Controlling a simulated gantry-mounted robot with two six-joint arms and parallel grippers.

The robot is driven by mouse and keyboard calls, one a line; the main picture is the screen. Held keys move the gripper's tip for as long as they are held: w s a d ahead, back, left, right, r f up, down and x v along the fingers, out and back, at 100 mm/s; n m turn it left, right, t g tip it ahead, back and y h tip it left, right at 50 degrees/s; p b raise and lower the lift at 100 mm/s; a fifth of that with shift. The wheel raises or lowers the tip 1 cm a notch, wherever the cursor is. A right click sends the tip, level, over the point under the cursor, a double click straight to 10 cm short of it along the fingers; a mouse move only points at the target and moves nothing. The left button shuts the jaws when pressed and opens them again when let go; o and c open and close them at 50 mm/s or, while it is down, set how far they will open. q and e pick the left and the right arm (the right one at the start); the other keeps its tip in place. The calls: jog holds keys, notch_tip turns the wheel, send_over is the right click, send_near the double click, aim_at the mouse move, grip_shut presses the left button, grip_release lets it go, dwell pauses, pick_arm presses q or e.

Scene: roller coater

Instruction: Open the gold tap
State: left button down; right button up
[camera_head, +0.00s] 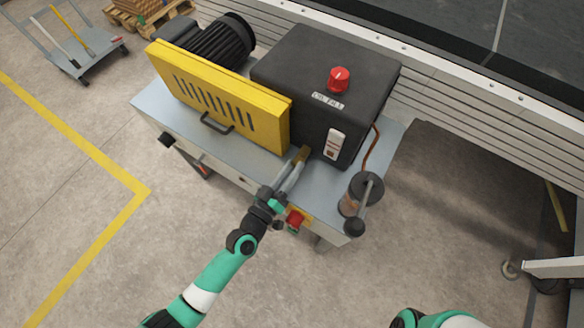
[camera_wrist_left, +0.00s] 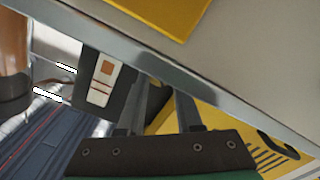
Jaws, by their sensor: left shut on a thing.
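The gold tap (camera_head: 301,154) shows as a small brownish-gold piece at the front of the machine, between the yellow cover and the black box. My left gripper (camera_head: 293,172) reaches up to it from the front, and its fingers are shut on it. The fingers partly cover the tap. In the left wrist view, the two grey fingers of my left gripper (camera_wrist_left: 160,105) point up the picture, close to a grey metal edge. I cannot make out the tap clearly there. Part of my right arm shows at the bottom right of the head view, but its gripper does not.
The yellow slotted cover (camera_head: 225,95) and the black box (camera_head: 300,75) with a red knob (camera_head: 339,79) stand close behind. A red button (camera_head: 295,219) is below my left gripper. A cylindrical can (camera_head: 360,195) stands to the right. The floor in front is clear.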

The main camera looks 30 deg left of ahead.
pick_arm(q)
jog(key=n, duration=0.4)
jog(key=shift+n, duration=2.2)
jog(key=c, duration=0.6)
grip_release()
jog(key=shift+f, duration=0.1)
